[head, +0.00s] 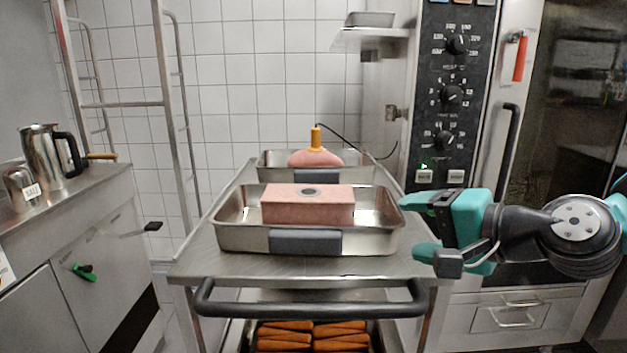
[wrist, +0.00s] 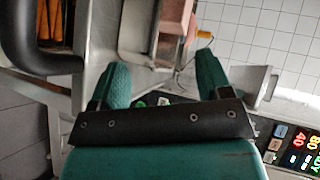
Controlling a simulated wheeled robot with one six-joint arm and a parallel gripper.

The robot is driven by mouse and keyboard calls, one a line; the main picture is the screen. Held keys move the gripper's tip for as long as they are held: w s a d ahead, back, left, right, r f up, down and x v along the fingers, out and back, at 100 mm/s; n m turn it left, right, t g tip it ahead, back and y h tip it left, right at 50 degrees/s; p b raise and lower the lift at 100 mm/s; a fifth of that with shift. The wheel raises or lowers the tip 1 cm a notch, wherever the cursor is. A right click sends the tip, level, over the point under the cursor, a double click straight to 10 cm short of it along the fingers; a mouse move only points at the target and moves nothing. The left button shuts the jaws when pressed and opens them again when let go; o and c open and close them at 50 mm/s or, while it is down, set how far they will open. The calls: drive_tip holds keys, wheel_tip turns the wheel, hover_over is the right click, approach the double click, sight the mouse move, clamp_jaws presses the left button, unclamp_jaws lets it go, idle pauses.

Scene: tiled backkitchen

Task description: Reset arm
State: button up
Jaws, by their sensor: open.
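My gripper (head: 418,227) is open at the right side of the trolley in the head view, its fingers pointing left. The fingers stand apart, one above the other, close to the right end of the front metal tray (head: 380,238). Nothing is held between them. In the wrist view my gripper (wrist: 163,78) shows two teal fingers spread apart with nothing gripped. The tray's wall (wrist: 135,38) and part of the pink block (wrist: 173,28) show beyond the fingers. I cannot tell whether a finger touches the tray.
The pink block (head: 308,206) lies in the front tray on the steel trolley (head: 200,265). A second tray (head: 270,160) behind holds a pink dome with a yellow top (head: 316,157). An oven panel (head: 452,100) stands right; a counter with a jug (head: 42,160) stands left.

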drive_tip(key=s+a+f+n+g+h, duration=0.1)
drive_tip(key=s+f+n+g+h, duration=0.1)
drive_tip(key=s+n+g, duration=0.45)
drive_tip(key=s+a+f+n+g+h, duration=0.1)
drive_tip(key=s+f+n+g+h, duration=0.2)
drive_tip(key=s+n, duration=0.7)
wheel_tip(320, 180, up, 16)
drive_tip(key=s+d+m+g+p, duration=0.1)
drive_tip(key=s+p, duration=0.1)
drive_tip(key=p, duration=1.3)
drive_tip(key=shift+s+d, duration=0.35)
drive_tip(key=shift+s, duration=0.05)
drive_tip(key=shift+m, duration=0.25)
